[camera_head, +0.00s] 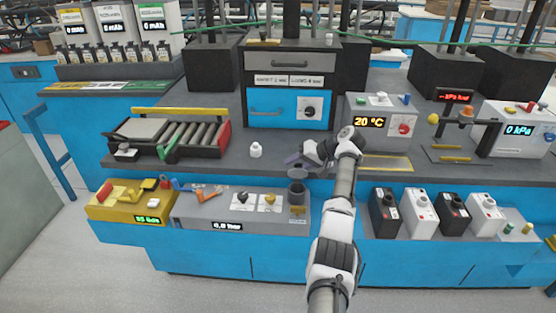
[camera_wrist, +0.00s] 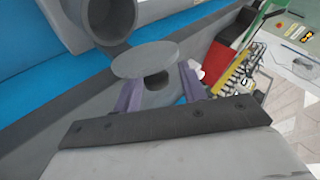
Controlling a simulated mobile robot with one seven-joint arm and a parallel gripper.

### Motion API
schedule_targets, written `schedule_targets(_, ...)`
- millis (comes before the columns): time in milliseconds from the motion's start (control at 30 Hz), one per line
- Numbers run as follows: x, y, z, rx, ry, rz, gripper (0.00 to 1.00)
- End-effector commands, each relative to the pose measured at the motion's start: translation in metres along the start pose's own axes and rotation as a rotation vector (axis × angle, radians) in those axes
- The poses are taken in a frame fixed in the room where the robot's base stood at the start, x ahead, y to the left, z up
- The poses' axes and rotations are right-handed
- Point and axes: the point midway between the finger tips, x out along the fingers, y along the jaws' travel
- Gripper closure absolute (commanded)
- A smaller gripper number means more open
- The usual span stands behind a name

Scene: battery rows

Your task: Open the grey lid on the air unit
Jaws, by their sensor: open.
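The air unit (camera_head: 215,212) is a long grey box with a 0.0 bar display at the front of the bench. A dark grey round cup (camera_head: 297,194) stands at its right end, and the grey lid (camera_head: 297,174) shows as a disc just above and behind it. In the wrist view, the cup (camera_wrist: 108,18) has its mouth uncovered, and the round lid (camera_wrist: 142,59) is beside the rim. My gripper (camera_head: 293,159) is open just behind the lid. In the wrist view, its purple fingers (camera_wrist: 160,88) are spread either side of the lid's lower part; contact cannot be told.
A yellow unit (camera_head: 130,202) adjoins the air unit on the left. A small white knob (camera_head: 255,150) stands behind it. A roller tray (camera_head: 180,137) is at left. A 20 °C box (camera_head: 382,122) is behind my arm to the right.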

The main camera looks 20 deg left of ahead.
Motion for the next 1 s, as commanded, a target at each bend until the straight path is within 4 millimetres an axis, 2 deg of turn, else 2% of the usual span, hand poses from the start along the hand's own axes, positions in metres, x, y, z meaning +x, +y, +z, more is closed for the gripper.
schedule_targets(333, 0.000, 0.003, 0.005, -0.030, 0.033, 0.004, 0.55)
schedule_targets(633, -0.001, 0.001, 0.014, -0.168, 0.170, 0.003, 0.55)
schedule_targets(1000, -0.002, -0.010, 0.040, -0.358, 0.358, 0.001, 0.55)
